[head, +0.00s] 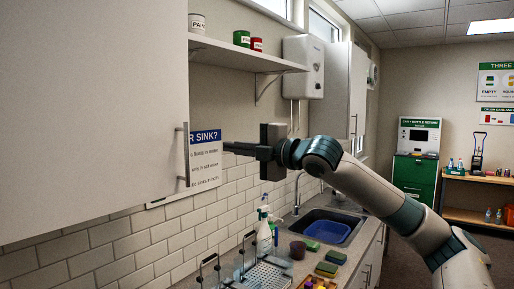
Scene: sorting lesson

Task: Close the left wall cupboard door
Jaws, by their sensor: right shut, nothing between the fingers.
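The left wall cupboard door (90,110) is a large plain beige panel that fills the left of the head view. Its upright bar handle (186,155) is near its right edge. The cupboard's inside is hidden, and I cannot tell how far open the door stands. My right gripper (229,147) comes in from the right and points left, with its fingers shut and empty. In the picture its tips are a short way right of the door's edge and handle, with a visible gap. My left gripper is not in view.
Below are a dish rack (262,275), spray bottles (264,235) and a sink (318,228). Another wall cupboard (338,90) is farther back.

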